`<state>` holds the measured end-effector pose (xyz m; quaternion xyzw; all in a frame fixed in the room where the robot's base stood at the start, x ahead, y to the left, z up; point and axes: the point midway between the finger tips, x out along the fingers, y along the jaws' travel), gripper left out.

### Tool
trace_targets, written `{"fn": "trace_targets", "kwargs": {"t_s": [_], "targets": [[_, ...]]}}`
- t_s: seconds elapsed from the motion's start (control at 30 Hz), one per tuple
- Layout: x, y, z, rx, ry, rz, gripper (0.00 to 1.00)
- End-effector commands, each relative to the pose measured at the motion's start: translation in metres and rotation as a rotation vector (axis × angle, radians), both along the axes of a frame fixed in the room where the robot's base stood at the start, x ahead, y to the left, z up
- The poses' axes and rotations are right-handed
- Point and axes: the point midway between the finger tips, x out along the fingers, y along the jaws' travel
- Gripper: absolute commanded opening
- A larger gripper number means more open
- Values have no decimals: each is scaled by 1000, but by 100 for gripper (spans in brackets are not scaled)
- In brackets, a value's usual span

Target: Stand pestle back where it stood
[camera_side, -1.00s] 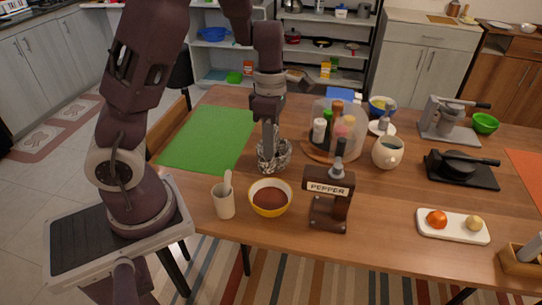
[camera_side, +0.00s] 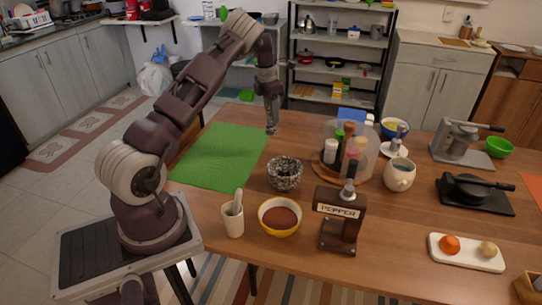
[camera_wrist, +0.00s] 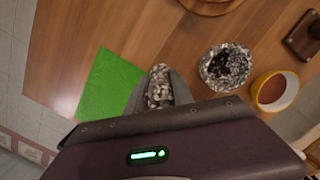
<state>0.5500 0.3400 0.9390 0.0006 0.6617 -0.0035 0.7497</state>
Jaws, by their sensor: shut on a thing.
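My gripper (camera_side: 270,108) is shut on the speckled grey pestle (camera_side: 272,127), which hangs about upright below the fingers. The wrist view shows the pestle (camera_wrist: 159,84) between the two fingers. In the side view they appear beyond the mortar, near the far right corner of the green mat (camera_side: 220,156). The speckled stone mortar (camera_side: 284,174) stands on the table, apart from the pestle. In the wrist view the mortar (camera_wrist: 226,68) lies right of the pestle, with dark contents. How high the pestle is above the table is hard to tell.
A yellow-rimmed bowl of brown powder (camera_side: 280,217), a cup with a utensil (camera_side: 233,221) and the pepper dispenser (camera_side: 339,220) stand in front of the mortar. A clear-covered spice carousel (camera_side: 347,150) stands right of it. The green mat is bare.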

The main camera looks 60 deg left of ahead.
Motion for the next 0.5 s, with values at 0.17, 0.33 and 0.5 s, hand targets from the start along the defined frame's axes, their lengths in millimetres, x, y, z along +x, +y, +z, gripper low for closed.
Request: {"fn": "trace_targets", "kwargs": {"t_s": [0.17, 0.33, 0.5], "targets": [[0, 4, -41, -1, 0, 12, 0], [0, 4, -66, 2, -1, 10, 0], [0, 4, -95, 1, 0, 9, 0]]}}
